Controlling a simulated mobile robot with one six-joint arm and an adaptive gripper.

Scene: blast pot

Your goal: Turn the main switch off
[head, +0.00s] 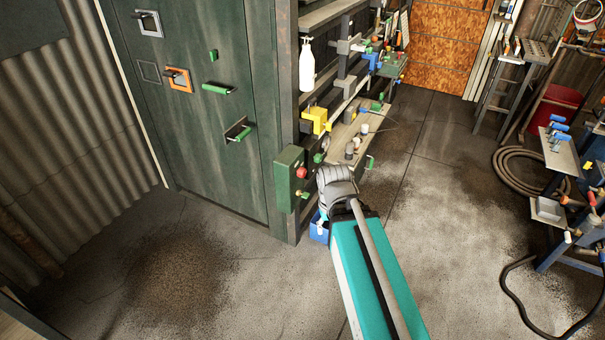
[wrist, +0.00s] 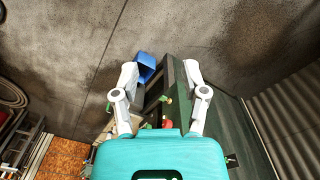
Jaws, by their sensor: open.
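No label marks the main switch, so I cannot tell which control it is. The green cabinet door (head: 200,130) carries an orange-framed switch (head: 179,80) and a grey-framed switch (head: 149,23). A green box (head: 289,180) with a red button (head: 301,172) is fixed at the cabinet's right corner. My gripper (wrist: 163,72) is open, its two white fingers apart, with nothing held between them. In the head view my arm hides most of it, to the right of the green box. In the wrist view, red and green parts show beyond the fingers, partly hidden by the gripper body.
A blue container (head: 319,227) stands on the floor beside my arm's end. A shelf rack with a white bottle (head: 306,66) and a yellow block (head: 314,120) is right of the cabinet. A coiled hose (head: 515,170) lies at right. The middle floor is clear.

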